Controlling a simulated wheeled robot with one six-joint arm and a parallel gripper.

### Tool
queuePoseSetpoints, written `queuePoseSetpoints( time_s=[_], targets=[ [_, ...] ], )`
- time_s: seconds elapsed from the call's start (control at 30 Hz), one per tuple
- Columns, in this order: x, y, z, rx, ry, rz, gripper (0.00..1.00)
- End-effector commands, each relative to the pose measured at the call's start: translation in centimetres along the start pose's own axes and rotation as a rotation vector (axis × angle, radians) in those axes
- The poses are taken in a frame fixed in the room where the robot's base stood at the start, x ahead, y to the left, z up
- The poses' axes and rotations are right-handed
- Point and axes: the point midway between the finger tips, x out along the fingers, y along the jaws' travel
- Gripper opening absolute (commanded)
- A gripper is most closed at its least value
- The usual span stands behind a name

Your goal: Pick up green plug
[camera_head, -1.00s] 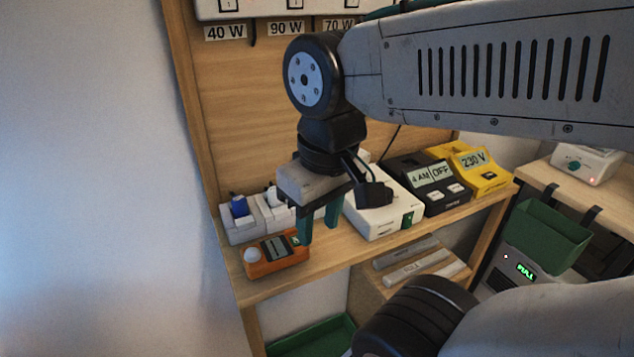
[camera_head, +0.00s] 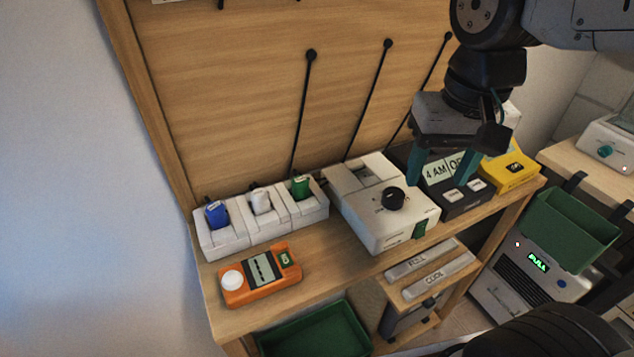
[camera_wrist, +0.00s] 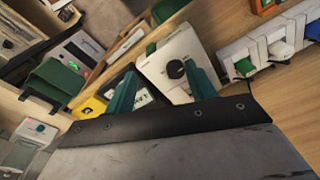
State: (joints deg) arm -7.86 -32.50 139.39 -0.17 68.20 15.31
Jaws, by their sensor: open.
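The green plug (camera_head: 300,186) sits in the right compartment of the white socket strip (camera_head: 240,242) on the wooden shelf. In the wrist view the green plug (camera_wrist: 244,66) is at the near end of the strip, right of my gripper. My gripper (camera_head: 442,180) is open and empty, with green fingers pointing down. In the head view it hangs to the right of the strip, over the area of the black timer box. In the wrist view my gripper (camera_wrist: 160,88) shows both fingers apart with nothing between them.
A blue plug (camera_head: 215,214) and a white plug (camera_head: 261,201) share the strip. A white box with a black knob (camera_head: 392,199) stands between strip and gripper. An orange meter (camera_head: 260,276) lies in front. Black cords run up the back panel.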

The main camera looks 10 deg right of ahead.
Motion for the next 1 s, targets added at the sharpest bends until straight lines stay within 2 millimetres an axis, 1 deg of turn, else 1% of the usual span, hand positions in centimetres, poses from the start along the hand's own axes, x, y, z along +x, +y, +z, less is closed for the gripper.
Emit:
queuePoseSetpoints(
  time_s=[0.03, 0.07, 0.1, 0.17, 0.2, 0.27, 0.3, 0.4, 0.5, 0.63, 0.87, 1.0],
  targets=[
    [0.1, -1.9, -1.9, 0.028, -0.019, 0.002, 0.55],
    [0.2, -3.0, -2.9, 0.053, -0.026, 0.002, 0.55],
    [0.4, -4.6, -4.2, 0.088, -0.034, 0.004, 0.55],
    [0.8, -7.1, -5.9, 0.140, -0.044, 0.007, 0.55],
    [1.2, -8.8, -6.9, 0.172, -0.052, 0.010, 0.55],
    [1.9, -11.3, -8.2, 0.218, -0.060, 0.015, 0.55],
    [2.3, -12.8, -8.9, 0.247, -0.064, 0.019, 0.55],
    [3.5, -16.1, -10.1, 0.306, -0.073, 0.027, 0.55],
    [4.3, -18.2, -10.7, 0.346, -0.077, 0.032, 0.55],
    [5.1, -19.4, -10.9, 0.373, -0.080, 0.036, 0.55],
    [7.6, -19.2, -10.8, 0.378, -0.080, 0.037, 0.55],
    [9.6, -19.0, -10.7, 0.378, -0.082, 0.039, 0.55]
  ],
)
